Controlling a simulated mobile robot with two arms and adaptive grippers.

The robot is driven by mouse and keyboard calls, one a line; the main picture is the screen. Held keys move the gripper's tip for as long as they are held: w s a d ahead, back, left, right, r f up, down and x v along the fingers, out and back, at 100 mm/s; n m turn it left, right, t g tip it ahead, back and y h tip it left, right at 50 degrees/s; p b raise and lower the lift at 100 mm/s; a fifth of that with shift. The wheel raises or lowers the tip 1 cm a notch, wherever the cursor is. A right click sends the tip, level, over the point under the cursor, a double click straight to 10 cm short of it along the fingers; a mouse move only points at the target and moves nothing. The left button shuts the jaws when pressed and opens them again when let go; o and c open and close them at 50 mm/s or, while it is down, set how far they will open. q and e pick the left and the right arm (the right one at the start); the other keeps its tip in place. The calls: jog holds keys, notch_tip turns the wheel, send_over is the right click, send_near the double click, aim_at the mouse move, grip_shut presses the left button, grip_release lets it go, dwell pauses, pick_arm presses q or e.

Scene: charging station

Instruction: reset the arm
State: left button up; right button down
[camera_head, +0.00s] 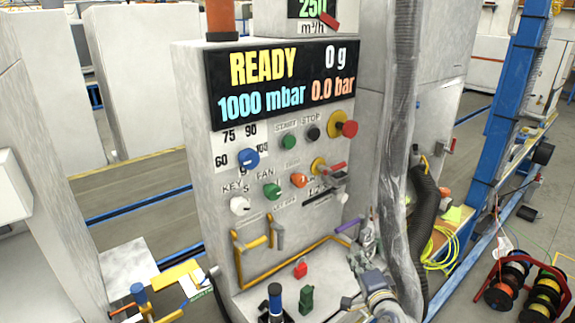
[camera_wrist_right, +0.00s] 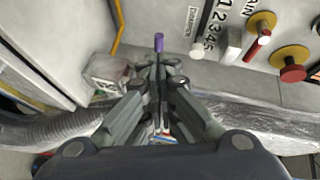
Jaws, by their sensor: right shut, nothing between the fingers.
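My right gripper (camera_head: 362,258) is in front of the lower right of the grey charging station panel (camera_head: 190,150). In the right wrist view the fingers of my right gripper (camera_wrist_right: 159,66) come together, shut, with nothing held. A purple handle (camera_wrist_right: 159,42) appears just past the fingertips in that view. The purple handle (camera_head: 348,228) also shows in the head view, up and left of the gripper. I cannot tell whether the fingertips touch it. My left gripper is not in view.
The display (camera_head: 280,80) reads READY, 0 g, 1000 mbar and 0.0 bar. A red stop button (camera_head: 349,128) and several knobs project below it. A grey hose (camera_head: 401,120) hangs close beside my right arm. Cable reels (camera_head: 508,280) stand at the lower right.

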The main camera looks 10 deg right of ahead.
jog(key=s+a+f+n+g+y, duration=0.1)
jog(key=s+a+f+n+g, duration=0.3)
jog(key=s, duration=0.3)
jog(key=s+a+f+n+g+y, duration=0.1)
jog(key=s+a+f+n+g, duration=0.15)
jog(key=s+n, duration=0.45)
jog(key=s+f+n+g+h, duration=0.2)
jog(key=s+n+g, duration=0.45)
jog(key=s, duration=1.75)
jog(key=s+f+x, duration=0.1)
jog(key=s+x, duration=0.2)
jog(key=x, duration=0.9)
jog(key=s+x, duration=0.3)
jog(key=x, duration=0.9)
jog(key=s+d+f+g, duration=0.1)
jog(key=s+f, duration=1.7)
jog(key=shift+d+n+g, duration=0.35)
jog(key=shift+d+g, duration=0.05)
